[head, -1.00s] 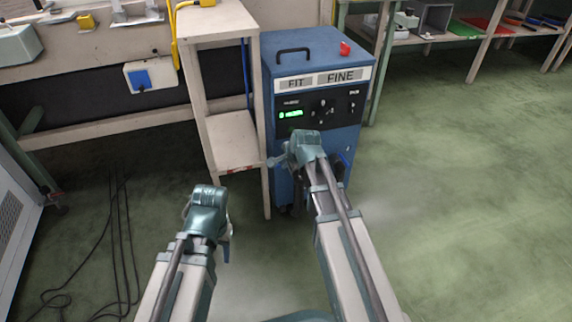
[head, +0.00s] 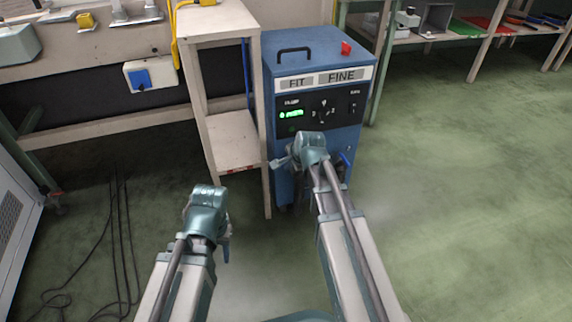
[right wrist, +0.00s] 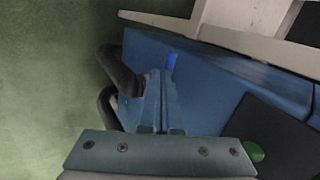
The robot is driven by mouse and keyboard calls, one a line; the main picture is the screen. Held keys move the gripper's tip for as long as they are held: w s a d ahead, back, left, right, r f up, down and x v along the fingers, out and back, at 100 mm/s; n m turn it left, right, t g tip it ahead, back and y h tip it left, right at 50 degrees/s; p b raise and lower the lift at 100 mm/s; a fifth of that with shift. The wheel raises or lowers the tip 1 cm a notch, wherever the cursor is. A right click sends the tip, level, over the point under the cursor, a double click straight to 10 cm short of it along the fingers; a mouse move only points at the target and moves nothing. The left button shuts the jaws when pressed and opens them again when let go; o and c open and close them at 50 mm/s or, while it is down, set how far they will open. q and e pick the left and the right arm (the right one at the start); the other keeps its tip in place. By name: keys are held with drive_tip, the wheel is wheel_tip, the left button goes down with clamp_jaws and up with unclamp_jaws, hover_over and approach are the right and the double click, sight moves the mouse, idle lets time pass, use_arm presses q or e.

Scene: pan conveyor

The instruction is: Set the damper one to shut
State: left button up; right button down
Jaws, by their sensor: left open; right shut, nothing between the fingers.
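The blue cabinet (head: 318,62) stands ahead, with a dark control panel on its front. A small blue lever-like part (head: 346,158) shows low on its right front in the head view. A bright blue tab (right wrist: 171,62) shows just beyond my right fingertips in the right wrist view; I cannot tell whether it is the same part, or whether the fingers touch it. My right gripper (right wrist: 165,100) is shut and empty, close to the cabinet front; its wrist hides it in the head view. My left gripper (head: 226,249) is open, low at left, away from the cabinet.
Dark curved pipes or handles (right wrist: 118,78) stand beside my right fingers. A green button (right wrist: 253,151) sits near the gripper's base. A beige shelf stand (head: 233,140) adjoins the cabinet on the left. Cables (head: 122,240) lie on the floor at left. Floor at right is clear.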

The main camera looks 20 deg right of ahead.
drive_tip(key=a+p+v, duration=0.1)
drive_tip(key=p+v, duration=1)
drive_tip(key=v, duration=0.3)
drive_tip(key=shift+a, duration=0.25)
drive_tip(key=s+a+r+n+g+h+p, duration=0.1)
drive_tip(key=s+a+n+g+h+p, duration=0.35)
drive_tip(key=s+a+n, duration=1.35)
drive_tip(key=w+d+r+n+g+y+p, duration=0.1)
drive_tip(key=d+r+g+y+p, duration=0.1)
drive_tip(key=r+p, duration=3.5)
drive_tip(key=shift+d+r+n+p, duration=0.3)
drive_tip(key=shift+d+r+p, duration=0.1)
drive_tip(key=shift+d+p, duration=0.2)
